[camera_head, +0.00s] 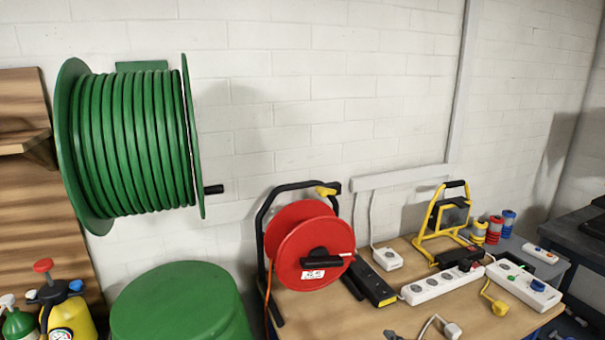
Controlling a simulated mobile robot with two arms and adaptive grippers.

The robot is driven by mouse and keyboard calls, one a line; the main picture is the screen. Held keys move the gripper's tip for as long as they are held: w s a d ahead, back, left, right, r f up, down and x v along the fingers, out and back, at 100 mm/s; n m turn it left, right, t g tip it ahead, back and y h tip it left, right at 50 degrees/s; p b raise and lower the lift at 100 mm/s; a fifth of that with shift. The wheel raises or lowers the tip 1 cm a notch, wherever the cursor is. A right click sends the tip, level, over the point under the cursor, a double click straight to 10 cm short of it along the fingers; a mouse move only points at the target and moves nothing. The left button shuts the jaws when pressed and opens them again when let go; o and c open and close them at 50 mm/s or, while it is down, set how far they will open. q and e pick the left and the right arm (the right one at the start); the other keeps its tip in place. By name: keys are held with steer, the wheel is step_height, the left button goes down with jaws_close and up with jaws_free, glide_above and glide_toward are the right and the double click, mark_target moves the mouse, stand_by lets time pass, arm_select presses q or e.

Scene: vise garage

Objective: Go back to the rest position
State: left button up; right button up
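Neither of my grippers shows in the head view, and no part of my arms can be made out with certainty. The view faces a white block wall above a wooden workbench (335,318). A red cable reel (290,238) on a black stand is at the bench's left end. A yellow work light (446,216) stands toward the back. White power strips (432,286) lie on the bench. A small dark thing at the bottom edge of the view is cut off and unclear.
A green hose reel (135,140) hangs on the wall at left. Below it is a large green round-topped container (180,302). Yellow and green sprayers (66,316) stand at the lower left. Several cable spools (494,229) are at the back right. A dark surface (583,238) is at the right edge.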

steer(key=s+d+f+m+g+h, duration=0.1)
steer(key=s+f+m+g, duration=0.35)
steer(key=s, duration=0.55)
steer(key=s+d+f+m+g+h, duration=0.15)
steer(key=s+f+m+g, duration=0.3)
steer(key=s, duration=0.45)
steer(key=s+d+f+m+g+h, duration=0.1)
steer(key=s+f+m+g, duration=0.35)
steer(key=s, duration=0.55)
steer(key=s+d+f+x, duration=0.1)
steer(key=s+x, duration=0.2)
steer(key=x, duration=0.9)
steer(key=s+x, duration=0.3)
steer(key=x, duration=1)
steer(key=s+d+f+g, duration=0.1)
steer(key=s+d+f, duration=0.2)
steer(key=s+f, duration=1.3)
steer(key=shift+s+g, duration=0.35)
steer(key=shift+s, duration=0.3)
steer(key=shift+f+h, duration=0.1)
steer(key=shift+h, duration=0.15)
